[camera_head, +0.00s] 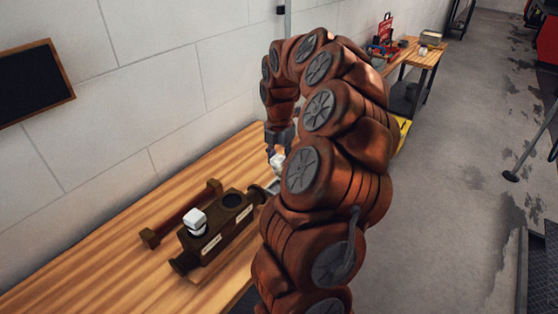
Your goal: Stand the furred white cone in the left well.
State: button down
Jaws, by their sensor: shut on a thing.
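My gripper (276,148) is shut on a small white piece (278,160) above the bench, past the right end of a dark brown block (215,228). My arm partly hides this piece, and I cannot tell its shape or whether it is furred. The block has two round wells and pale labels on its front. Another white, blocky piece (195,218) stands upright at the left well (199,231). The right well (232,200) looks dark and empty.
A dark reddish bar with end blocks (183,212) lies behind the brown block on the wooden bench (100,262). A grey thing (271,188) is mostly hidden behind my arm. The bench's left part is clear. The wall runs close behind.

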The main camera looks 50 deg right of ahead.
aim_at(279, 171)
jog(key=shift+f, duration=0.15)
jog(key=shift+f+b, duration=1.6)
jog(key=shift+f, duration=1.85)
grip_release()
jog(key=shift+r+p, duration=0.65)
jog(key=shift+r, duration=0.7)
jog(key=shift+r+p, duration=1.1)
jog(key=shift+r, duration=1.3)
